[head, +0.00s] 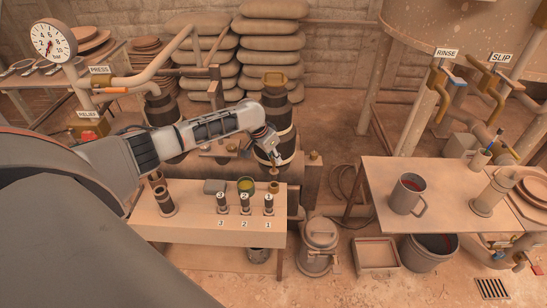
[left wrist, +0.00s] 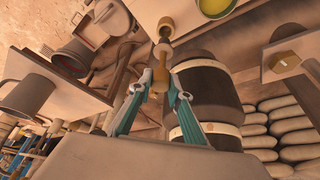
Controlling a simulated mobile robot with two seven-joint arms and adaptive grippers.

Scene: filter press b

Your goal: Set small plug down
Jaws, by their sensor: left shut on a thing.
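My left gripper (head: 272,172) reaches over the far right corner of the small wooden bench (head: 190,230). It is shut on a small brass-coloured plug (head: 274,187), which hangs below the fingertips. In the left wrist view the plug (left wrist: 160,62) sits between the two teal-backed fingers (left wrist: 161,84). The plug shows near the bench's far edge; I cannot tell whether it touches anything. Dark fittings marked 3 (head: 222,204), 2 (head: 245,204) and 1 (head: 268,204) stand along the bench front. My right gripper is not in view.
A yellow-green cup (head: 246,185) and a grey block (head: 215,187) are on the bench, with a taller dark fitting (head: 164,200) at its left. A large dark cylinder (head: 275,125) stands close behind my gripper. A table with a mug (head: 408,194) is at right.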

